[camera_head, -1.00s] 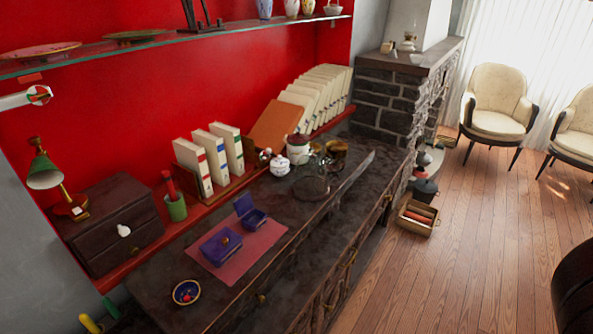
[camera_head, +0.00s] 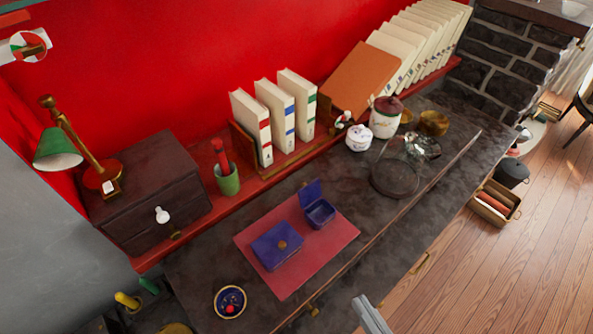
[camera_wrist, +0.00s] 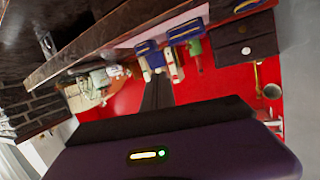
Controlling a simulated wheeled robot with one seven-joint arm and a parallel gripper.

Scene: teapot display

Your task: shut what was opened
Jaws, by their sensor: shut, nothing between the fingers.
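A small blue box (camera_head: 320,213) stands on a pink mat (camera_head: 322,247) on the dark counter. Its lid (camera_head: 311,191) is raised, so it is open. A larger blue box (camera_head: 277,246) with a round gold spot on top sits beside it on the mat, its lid down. In the wrist view, which looks upside down, the larger box (camera_wrist: 185,31) and the small box (camera_wrist: 148,47) show beyond my gripper (camera_wrist: 158,84). My gripper's dark fingers are together, empty and apart from the boxes.
A dark drawer chest (camera_head: 148,190) stands left, with a green lamp (camera_head: 58,150). A green cup (camera_head: 228,181), books (camera_head: 275,115), a lidded jar (camera_head: 385,120) and a glass dome (camera_head: 395,172) stand behind and right.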

